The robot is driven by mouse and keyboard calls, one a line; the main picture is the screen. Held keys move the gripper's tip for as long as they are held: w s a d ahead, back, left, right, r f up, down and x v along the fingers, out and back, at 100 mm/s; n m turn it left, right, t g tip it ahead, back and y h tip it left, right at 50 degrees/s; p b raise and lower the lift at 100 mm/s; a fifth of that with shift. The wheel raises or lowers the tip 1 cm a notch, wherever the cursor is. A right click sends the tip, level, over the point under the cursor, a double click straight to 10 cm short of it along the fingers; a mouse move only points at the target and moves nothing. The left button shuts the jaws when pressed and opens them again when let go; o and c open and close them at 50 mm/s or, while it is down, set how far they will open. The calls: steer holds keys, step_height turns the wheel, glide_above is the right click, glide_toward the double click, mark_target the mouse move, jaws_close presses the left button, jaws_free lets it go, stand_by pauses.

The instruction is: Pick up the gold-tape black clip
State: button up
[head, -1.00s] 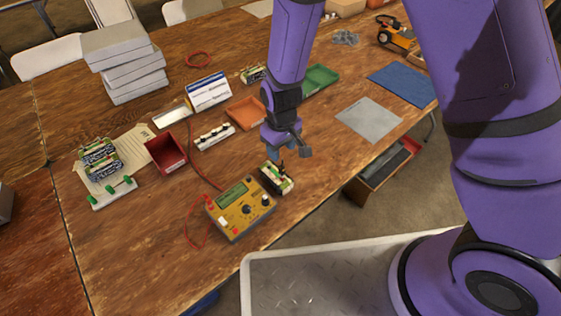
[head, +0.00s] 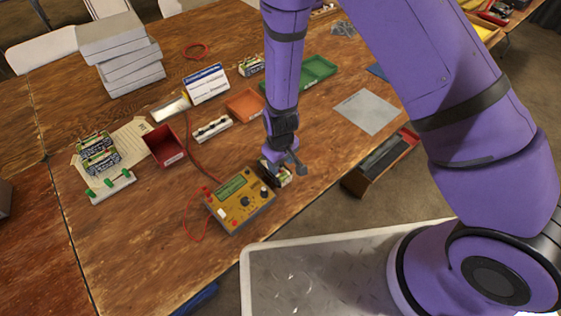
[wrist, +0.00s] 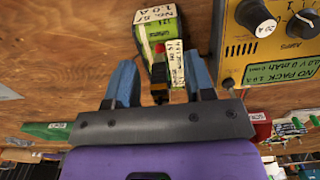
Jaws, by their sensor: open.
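A small dark clip (wrist: 160,60) shows between my fingers in the wrist view, at the near end of a green-and-black battery pack (wrist: 154,24) with cream labels.
A yellow meter (head: 240,200) stands close left of the pack; it also shows at right in the wrist view (wrist: 268,45). A red bin (head: 165,147), a white strip (head: 212,129) and an orange tray (head: 245,104) lie farther back. Bare wood lies right of the pack.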

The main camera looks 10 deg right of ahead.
steer(key=c, duration=0.8)
steer(key=shift+r, duration=0.1)
